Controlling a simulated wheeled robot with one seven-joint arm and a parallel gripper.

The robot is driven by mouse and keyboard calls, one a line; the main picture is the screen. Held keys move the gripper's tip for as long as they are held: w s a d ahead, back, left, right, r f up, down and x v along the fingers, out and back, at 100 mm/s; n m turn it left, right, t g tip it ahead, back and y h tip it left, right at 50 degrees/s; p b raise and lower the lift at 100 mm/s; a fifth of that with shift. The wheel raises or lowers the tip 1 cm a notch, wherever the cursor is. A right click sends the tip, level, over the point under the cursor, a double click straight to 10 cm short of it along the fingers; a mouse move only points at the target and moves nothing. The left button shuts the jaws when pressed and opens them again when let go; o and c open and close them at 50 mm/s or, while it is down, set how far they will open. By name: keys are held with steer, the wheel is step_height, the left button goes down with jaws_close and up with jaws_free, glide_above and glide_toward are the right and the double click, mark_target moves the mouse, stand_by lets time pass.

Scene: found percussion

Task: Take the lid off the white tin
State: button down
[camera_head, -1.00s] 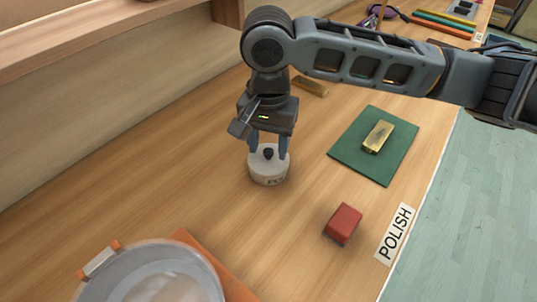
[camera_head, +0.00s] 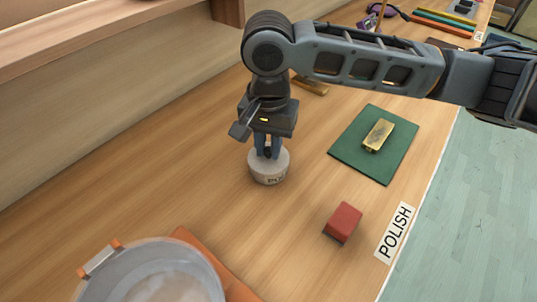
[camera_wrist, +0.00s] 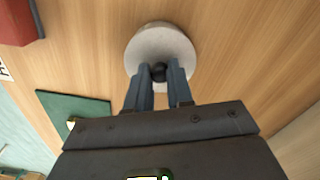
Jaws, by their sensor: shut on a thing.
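A red block (camera_head: 343,223) lies near the POLISH label (camera_head: 395,233). A brass bar (camera_head: 378,135) rests on a green mat (camera_head: 346,152). A clear basin (camera_head: 208,262) stands at the front on an orange mat (camera_head: 232,284). Another brass bar (camera_head: 310,86) lies behind my arm. Bench left of the tin is clear.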

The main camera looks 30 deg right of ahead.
mark_target(268, 149)
steer(key=shift+r, duration=0.15)
steer(key=shift+r, duration=0.55)
step_height(268, 149, up, 3)
steer(key=shift+f, duration=0.15)
steer(key=s+d+r+b, duration=0.1)
steer(key=s+d+r, duration=0.5)
steer(key=d, duration=0.4)
steer(key=shift+s+r, duration=0.2)
steer(key=shift+r, duration=0.2)
